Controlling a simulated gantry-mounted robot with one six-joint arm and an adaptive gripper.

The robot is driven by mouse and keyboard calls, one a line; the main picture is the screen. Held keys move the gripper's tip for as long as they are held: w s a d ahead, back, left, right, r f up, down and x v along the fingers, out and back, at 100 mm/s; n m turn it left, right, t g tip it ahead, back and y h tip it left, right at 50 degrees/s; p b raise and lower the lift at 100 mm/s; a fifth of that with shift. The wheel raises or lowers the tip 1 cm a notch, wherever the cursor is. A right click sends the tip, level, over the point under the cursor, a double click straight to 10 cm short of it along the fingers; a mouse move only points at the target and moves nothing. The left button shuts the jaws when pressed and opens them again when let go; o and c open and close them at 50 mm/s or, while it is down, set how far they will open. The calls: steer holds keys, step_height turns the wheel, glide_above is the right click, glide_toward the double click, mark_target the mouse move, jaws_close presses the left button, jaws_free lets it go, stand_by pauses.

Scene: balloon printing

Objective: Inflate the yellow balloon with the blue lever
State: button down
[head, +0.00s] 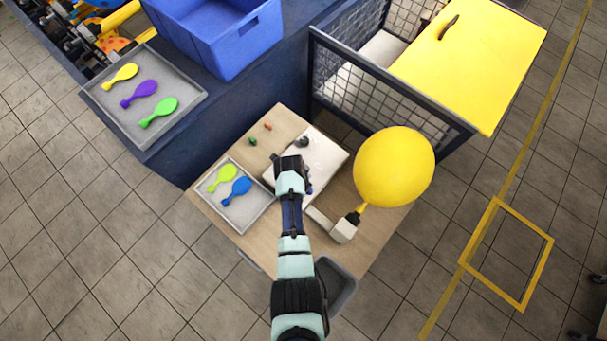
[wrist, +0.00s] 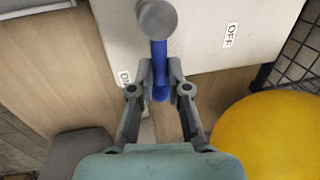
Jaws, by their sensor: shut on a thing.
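The yellow balloon (head: 395,167) is large, round and inflated, on the dark nozzle (head: 354,216) at the right end of the white machine. It also shows at the right of the wrist view (wrist: 270,135). The blue lever (wrist: 159,55) runs from a round grey pivot (wrist: 157,19) down between the fingers. My gripper (wrist: 160,80) is shut on the lever near its end. The lever is nearer the ON label (wrist: 124,76) than the OFF label (wrist: 230,36). In the head view my gripper (head: 306,184) is over the machine's front edge and mostly hides the lever.
A grey tray (head: 238,224) with lime and blue flat balloons lies left of the white machine (head: 324,156) on the wooden table. Another tray (head: 187,123) holds yellow, purple and green flat balloons. A blue crate (head: 215,45) and a mesh cage (head: 390,85) stand behind.

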steer(key=c, duration=1.1)
jaws_free()
steer(key=shift+c, duration=0.2)
step_height(320, 180, up, 12)
steer(key=s+a, duration=0.1)
steer(key=shift+s+a, duration=0.3)
steer(key=shift+s, duration=0.05)
steer(key=shift+f, duration=0.1)
